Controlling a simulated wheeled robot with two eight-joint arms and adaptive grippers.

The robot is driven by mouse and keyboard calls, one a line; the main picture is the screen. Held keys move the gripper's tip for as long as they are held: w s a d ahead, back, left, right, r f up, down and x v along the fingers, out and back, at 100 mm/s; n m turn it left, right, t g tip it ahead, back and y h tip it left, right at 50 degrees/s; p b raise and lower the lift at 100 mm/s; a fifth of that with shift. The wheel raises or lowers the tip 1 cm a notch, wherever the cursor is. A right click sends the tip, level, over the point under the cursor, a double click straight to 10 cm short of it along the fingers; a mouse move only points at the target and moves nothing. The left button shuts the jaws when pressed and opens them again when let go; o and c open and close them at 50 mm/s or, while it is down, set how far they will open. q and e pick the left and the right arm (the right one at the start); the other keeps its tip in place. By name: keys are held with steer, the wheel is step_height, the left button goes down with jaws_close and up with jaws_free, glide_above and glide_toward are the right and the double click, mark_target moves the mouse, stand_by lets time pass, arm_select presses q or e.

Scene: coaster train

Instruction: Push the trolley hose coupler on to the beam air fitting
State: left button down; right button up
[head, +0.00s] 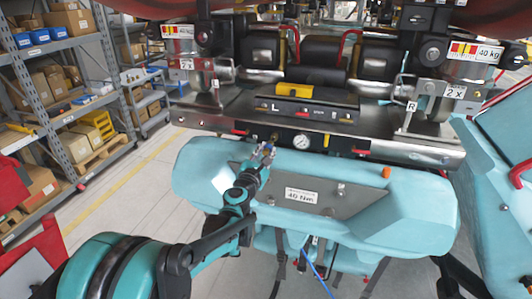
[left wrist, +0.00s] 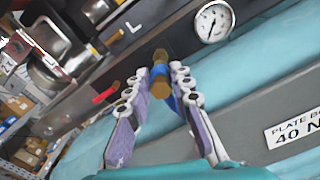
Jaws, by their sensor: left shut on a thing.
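My left gripper (head: 265,152) reaches in from the lower left to the front of the beam (head: 230,116). In the left wrist view, its two fingers (left wrist: 162,90) are shut on the hose coupler (left wrist: 160,78), a brass piece with a blue band. The coupler's far end points at the dark beam face, just left of the gauge. I cannot make out the beam air fitting apart from the brass coupler, nor tell whether the two touch. A blue hose (head: 318,277) hangs below the turquoise padded cover. My right gripper is not in view.
A round pressure gauge (head: 301,141) sits right of the gripper and shows large in the left wrist view (left wrist: 213,20). A red lever (left wrist: 105,95) is on the left. The padded cover (head: 400,205) with its torque plate lies below. Shelving (head: 75,90) stands at left.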

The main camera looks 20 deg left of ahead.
arm_select(q)
steer(key=shift+w+b, duration=0.3)
steer(key=shift+w, duration=1.2)
stand_by(0.3)
steer(key=c, duration=1.6)
jaws_free()
steer(key=o, duration=0.3)
steer(key=shift+w, duration=0.1)
steer(key=shift+o, duration=0.2)
